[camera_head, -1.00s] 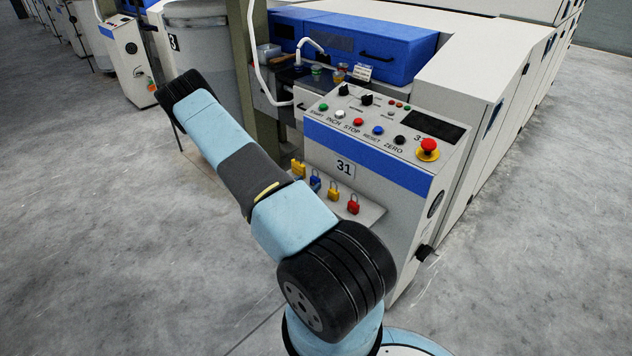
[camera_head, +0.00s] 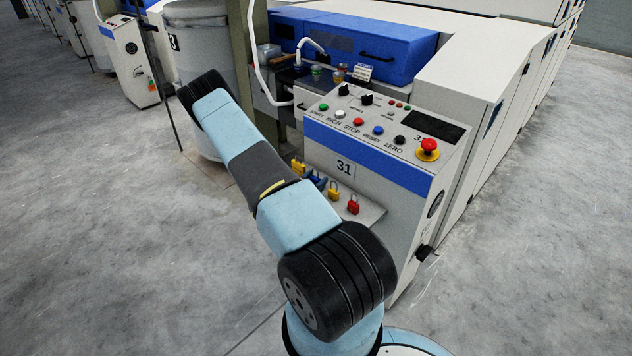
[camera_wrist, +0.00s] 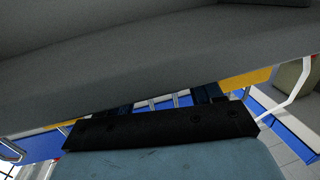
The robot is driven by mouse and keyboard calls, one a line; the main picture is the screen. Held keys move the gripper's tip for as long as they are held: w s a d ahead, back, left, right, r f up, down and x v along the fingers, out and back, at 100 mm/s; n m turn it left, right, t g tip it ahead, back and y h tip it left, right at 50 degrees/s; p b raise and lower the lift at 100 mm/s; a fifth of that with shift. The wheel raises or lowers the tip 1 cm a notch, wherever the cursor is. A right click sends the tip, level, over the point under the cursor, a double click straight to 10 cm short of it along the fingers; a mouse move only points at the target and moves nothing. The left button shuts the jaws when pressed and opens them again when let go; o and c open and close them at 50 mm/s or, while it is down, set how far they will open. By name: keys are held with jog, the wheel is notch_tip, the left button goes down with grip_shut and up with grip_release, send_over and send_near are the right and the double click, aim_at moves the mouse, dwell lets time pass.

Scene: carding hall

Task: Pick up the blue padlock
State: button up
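The blue padlock (camera_head: 318,183) is on the small shelf (camera_head: 366,213) on the front of machine 31 in the head view. It is the second from the left in the row, partly covered by my arm. In the wrist view, two dark fingers of my gripper (camera_wrist: 165,101) stand apart beyond a black bar. Their tips are hidden behind a large dark grey surface. Blue and whitish bits show between them; I cannot tell whether these are the padlock. The head view does not show my gripper, hidden behind my arm.
Yellow padlocks (camera_head: 298,168) (camera_head: 333,194) stand on either side of the blue one, and a red padlock (camera_head: 353,207) is at the right. The control panel (camera_head: 375,125) with a red stop button (camera_head: 428,149) is above. A green post (camera_head: 256,90) stands behind my arm.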

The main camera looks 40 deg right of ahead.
jog(key=c, duration=0.9)
jog(key=shift+o, duration=0.2)
jog(key=shift+r, duration=0.1)
